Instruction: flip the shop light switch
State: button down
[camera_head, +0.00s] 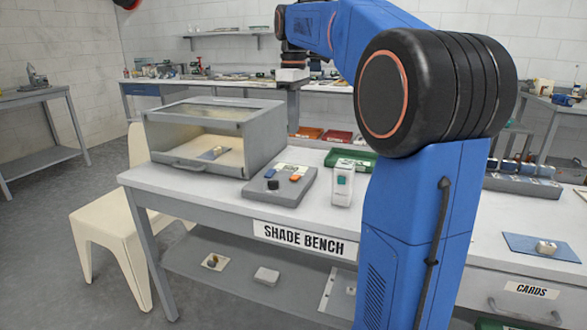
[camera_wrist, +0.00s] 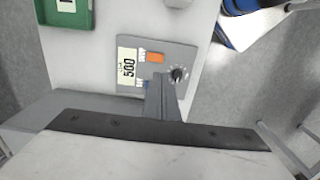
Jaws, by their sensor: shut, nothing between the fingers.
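I cannot clearly make out a switch marked as the shop light switch in either view. On the shade bench (camera_head: 215,192), a grey control panel (camera_head: 262,194) carries a blue part, an orange part and a black knob. In the wrist view the panel (camera_wrist: 186,52) shows a "500" label, an orange part and a dark knob with a pale pointer. My gripper (camera_wrist: 161,76) is shut and empty, its narrow grey fingers overlapping the panel's lower edge in that view. I cannot tell how high above it they are.
A grey cabinet with a clear window (camera_head: 190,135) stands left of the panel. A white box with a green part (camera_head: 342,190) stands to its right, with a green tray (camera_head: 350,158) behind. Open floor lies front left.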

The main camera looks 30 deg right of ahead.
jog(key=shift+w+d+r, duration=0.2)
jog(key=shift+w+d, duration=0.3)
jog(key=shift+d, duration=0.15)
